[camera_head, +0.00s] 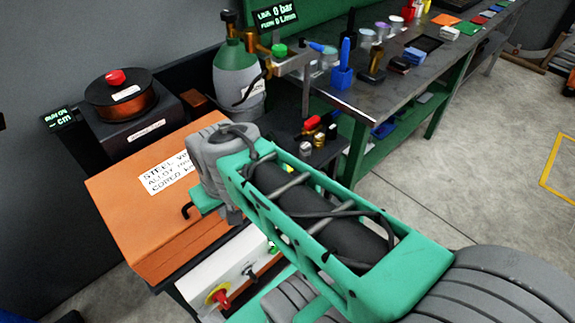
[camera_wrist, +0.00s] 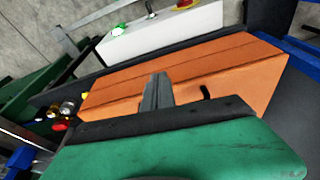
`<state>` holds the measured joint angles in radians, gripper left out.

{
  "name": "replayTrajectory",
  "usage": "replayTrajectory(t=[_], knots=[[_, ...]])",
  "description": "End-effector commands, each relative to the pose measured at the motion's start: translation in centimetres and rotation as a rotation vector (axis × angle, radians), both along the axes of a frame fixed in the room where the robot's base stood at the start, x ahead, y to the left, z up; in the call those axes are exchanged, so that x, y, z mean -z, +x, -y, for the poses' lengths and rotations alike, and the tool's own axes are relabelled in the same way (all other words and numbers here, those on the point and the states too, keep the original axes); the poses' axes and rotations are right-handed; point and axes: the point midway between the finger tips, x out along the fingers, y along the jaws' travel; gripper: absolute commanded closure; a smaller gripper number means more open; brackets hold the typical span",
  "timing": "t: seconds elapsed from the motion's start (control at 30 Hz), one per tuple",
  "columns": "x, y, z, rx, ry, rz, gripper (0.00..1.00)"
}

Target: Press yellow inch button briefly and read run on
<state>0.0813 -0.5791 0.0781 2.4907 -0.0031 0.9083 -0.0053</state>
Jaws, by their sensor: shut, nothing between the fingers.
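The white control box (camera_head: 235,275) is at the lower middle of the head view. It has a red knob on a yellow surround (camera_head: 217,297) and a green button (camera_head: 273,250); my arm hides part of it. In the wrist view the box (camera_wrist: 160,32) is at the top, with its green button (camera_wrist: 118,30). A small yellow piece (camera_wrist: 84,95) shows at the left end of the orange block; I cannot tell whether it is the inch button. The run on display (camera_head: 58,118) reads "-- cm". My gripper (camera_wrist: 157,78) is shut and empty, over the orange block.
The orange block (camera_head: 130,210) carries a white label and a black hook (camera_head: 190,211). Behind it are a wire spool (camera_head: 122,98) and a green gas cylinder (camera_head: 236,70) with a gauge display. The cluttered workbench (camera_head: 410,75) runs back right. Floor at right is clear.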

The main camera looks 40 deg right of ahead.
Motion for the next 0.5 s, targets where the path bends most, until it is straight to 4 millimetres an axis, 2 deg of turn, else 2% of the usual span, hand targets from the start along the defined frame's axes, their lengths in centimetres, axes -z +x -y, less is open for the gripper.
replayTrajectory(t=[0.03,0.07,0.2,0.33,0.43,0.5], knots=[[-0.5,-0.5,2.3,0.082,0.005,-0.039,1.00],[-0.4,-1.0,3.7,0.136,0.011,-0.066,1.00],[1.6,-4.4,10.6,0.417,0.094,-0.237,1.00],[4.3,-7.1,14.9,0.637,0.233,-0.333,1.00],[6.7,-7.5,17.6,0.799,0.365,-0.333,1.00],[8.5,-6.3,19.7,0.924,0.466,-0.280,1.00]])
